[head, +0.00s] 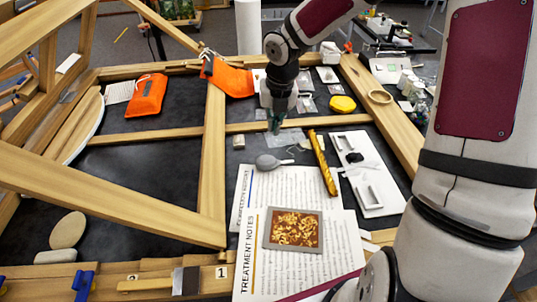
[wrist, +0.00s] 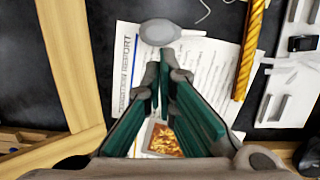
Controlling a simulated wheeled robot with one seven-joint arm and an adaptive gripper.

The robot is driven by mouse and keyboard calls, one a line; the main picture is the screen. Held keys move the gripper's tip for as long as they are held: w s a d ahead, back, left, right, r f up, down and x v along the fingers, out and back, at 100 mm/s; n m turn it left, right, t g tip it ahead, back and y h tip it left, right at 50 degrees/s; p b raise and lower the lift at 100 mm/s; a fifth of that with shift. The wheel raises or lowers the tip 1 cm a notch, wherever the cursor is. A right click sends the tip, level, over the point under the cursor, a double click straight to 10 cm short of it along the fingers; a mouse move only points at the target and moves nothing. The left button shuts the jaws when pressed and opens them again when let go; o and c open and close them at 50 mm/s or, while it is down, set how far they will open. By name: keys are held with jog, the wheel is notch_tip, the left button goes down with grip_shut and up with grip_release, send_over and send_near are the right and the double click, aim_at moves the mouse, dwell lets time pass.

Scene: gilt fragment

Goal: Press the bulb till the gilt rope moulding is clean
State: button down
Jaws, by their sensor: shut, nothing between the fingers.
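The grey bulb (head: 267,162) lies on the dark surface at the top edge of the printed sheets, its narrow nozzle pointing right toward the moulding. It also shows in the wrist view (wrist: 158,32), just beyond my fingertips. The gilt rope moulding (head: 322,163) is a golden twisted rod lying right of the bulb, partly over the papers; it also shows in the wrist view (wrist: 250,48). I cannot tell how much dust is on it. My gripper (head: 274,128) has teal fingers, shut and empty, above and behind the bulb, apart from it. Its fingers converge in the wrist view (wrist: 164,75).
A white tray (head: 381,205) with metal brackets and a black piece lies right of the moulding. A gilt fragment picture (head: 294,229) rests on the notes. Timber beams (head: 216,150) frame the dark surface. A yellow object (head: 342,104) and orange pouches (head: 147,95) lie farther back.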

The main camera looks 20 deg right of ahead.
aim_at(268, 158)
jog(key=shift+f, duration=0.1)
jog(key=f, duration=0.4)
jog(key=w+f, duration=0.1)
jog(key=f, duration=0.4)
jog(key=w+f, duration=0.1)
jog(key=f, duration=0.3)
jog(key=shift+w+a+f, duration=0.25)
jog(key=shift+f, duration=0.1)
